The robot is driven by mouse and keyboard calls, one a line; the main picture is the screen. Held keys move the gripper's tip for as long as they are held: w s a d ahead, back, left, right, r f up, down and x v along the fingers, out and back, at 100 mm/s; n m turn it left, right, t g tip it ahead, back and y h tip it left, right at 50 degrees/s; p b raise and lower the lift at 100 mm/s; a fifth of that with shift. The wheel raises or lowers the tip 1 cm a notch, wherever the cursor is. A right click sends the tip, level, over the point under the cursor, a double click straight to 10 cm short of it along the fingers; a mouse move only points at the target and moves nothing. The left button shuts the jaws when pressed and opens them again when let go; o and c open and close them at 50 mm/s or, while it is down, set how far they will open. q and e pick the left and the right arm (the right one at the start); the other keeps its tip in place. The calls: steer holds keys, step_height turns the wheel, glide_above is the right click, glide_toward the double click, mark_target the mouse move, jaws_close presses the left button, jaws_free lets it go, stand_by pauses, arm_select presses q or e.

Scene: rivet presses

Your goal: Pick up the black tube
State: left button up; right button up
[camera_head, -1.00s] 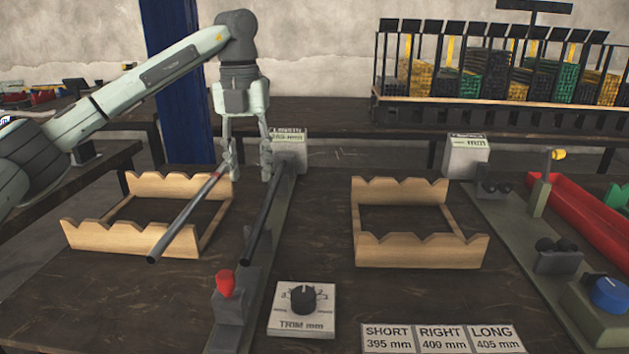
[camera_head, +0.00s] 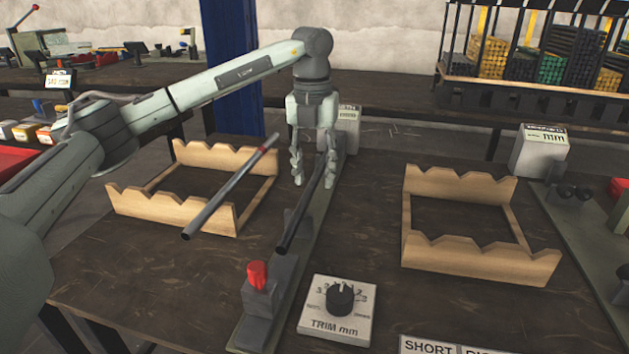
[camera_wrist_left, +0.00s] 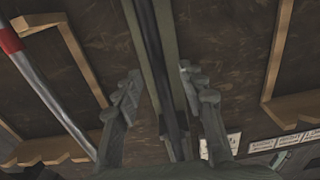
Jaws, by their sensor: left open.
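The black tube (camera_head: 302,208) lies along the grey-green press rail, slanting from near front to far back. In the left wrist view the black tube (camera_wrist_left: 153,60) runs between my two fingers. My left gripper (camera_head: 313,183) points down over its far part with the fingers apart, one on each side. It also shows open in the left wrist view (camera_wrist_left: 163,90). I cannot tell whether either finger touches the tube. My right gripper is not in view.
A grey tube with a red band (camera_head: 228,190) rests across the left wooden rack (camera_head: 170,203), close to my left gripper. The right wooden rack (camera_head: 480,255) is empty. A red-topped block (camera_head: 258,290) and trim dial (camera_head: 339,308) stand in front.

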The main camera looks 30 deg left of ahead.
arm_select(q)
jaws_close()
stand_by(0.5)
